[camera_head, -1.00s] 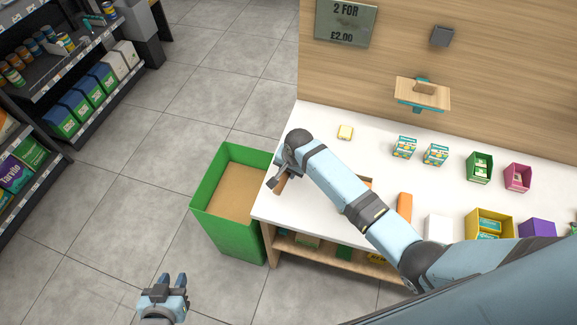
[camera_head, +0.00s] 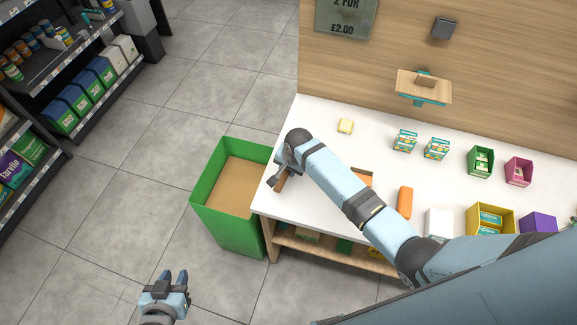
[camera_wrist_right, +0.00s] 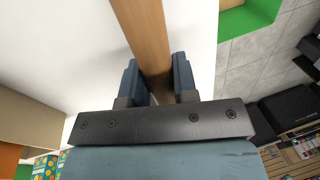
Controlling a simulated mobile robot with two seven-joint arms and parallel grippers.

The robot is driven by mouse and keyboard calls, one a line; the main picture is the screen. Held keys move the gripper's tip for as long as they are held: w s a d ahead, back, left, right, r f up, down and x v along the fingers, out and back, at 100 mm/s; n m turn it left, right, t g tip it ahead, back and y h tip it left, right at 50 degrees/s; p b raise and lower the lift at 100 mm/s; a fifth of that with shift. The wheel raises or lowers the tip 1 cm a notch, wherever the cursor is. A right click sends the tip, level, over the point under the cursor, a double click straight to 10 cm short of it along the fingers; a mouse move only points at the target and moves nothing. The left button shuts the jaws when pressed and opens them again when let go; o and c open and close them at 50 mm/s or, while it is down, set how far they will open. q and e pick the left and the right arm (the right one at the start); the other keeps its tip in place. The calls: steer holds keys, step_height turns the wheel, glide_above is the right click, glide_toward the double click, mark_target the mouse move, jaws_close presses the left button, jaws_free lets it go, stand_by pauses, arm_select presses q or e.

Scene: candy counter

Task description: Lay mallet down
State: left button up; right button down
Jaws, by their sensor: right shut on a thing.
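My right gripper (camera_wrist_right: 160,82) is shut on the wooden handle of the mallet (camera_wrist_right: 147,35), which runs between its two fingers in the right wrist view. In the head view the mallet (camera_head: 279,181) shows as a short brown piece below the right gripper (camera_head: 284,172), over the left end of the white counter (camera_head: 330,190). Its head is largely hidden, and I cannot tell whether it touches the counter. My left gripper (camera_head: 167,285) is over the floor at the bottom left, its fingers apart and empty.
A green bin (camera_head: 231,235) stands against the counter's left end. Shelves (camera_head: 75,100) stand at far left.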

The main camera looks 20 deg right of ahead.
stand_by(0.4)
steer(key=shift+f, duration=0.4)
steer(key=c, duration=1.1)
jaws_free()
steer(key=shift+p+v, duration=1.1)
steer(key=shift+v, duration=1.35)
steer(key=o, duration=0.6)
